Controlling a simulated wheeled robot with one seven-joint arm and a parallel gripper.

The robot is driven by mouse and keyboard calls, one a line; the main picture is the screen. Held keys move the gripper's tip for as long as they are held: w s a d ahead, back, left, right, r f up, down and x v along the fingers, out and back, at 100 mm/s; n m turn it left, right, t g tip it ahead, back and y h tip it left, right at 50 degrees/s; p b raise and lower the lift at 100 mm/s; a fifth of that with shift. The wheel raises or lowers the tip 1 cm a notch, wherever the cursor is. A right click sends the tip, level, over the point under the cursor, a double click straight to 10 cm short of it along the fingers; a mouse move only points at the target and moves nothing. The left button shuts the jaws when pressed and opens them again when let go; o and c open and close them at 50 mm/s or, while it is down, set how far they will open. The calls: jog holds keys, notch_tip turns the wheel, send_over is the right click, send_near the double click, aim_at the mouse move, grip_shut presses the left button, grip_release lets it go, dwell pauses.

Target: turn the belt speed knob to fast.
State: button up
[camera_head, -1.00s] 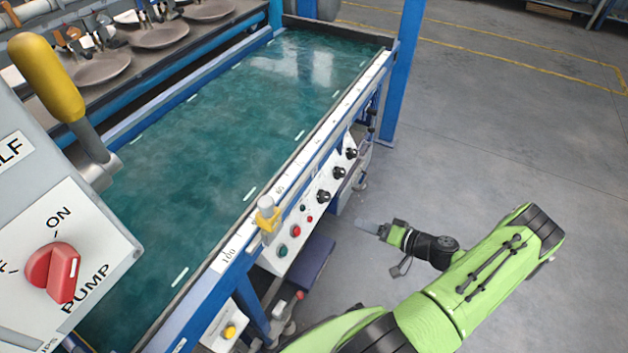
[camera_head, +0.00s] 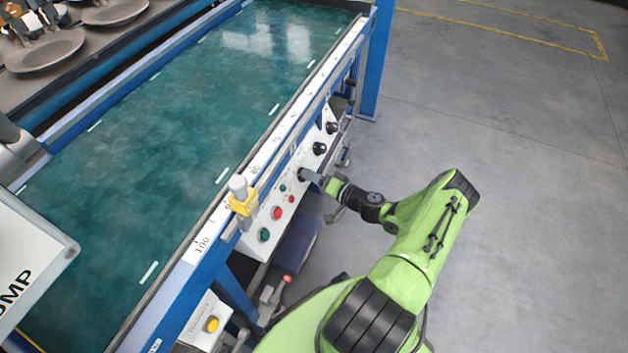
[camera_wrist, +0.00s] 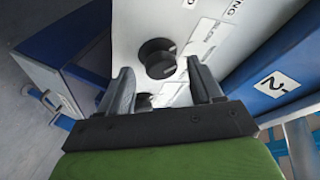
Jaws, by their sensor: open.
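A white control panel (camera_head: 287,196) on the side of the green-belted machine carries several black knobs. One black knob (camera_head: 320,148) sits farther along the panel, and another (camera_head: 331,127) lies beyond it. My gripper (camera_head: 311,179) is at the panel beside the nearest black knob (camera_head: 301,174). In the wrist view my open gripper (camera_wrist: 163,82) points at the panel. A round black knob (camera_wrist: 157,57) shows ahead of and between the fingertips, with a second dark knob (camera_wrist: 144,100) lower, partly hidden. I cannot read which knob is belt speed.
Red and green buttons (camera_head: 277,213) sit on the panel's near end. A yellow clamp (camera_head: 243,204) stands on the numbered white rail (camera_head: 203,243) above. A blue box (camera_head: 297,246) is below the panel. Open grey floor (camera_head: 500,140) lies to the right.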

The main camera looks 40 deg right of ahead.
jog(key=shift+w+a, duration=0.1)
jog(key=shift+w, duration=0.2)
jog(key=shift+c, duration=0.5)
jog(key=c, duration=1)
jog(key=shift+o, duration=0.2)
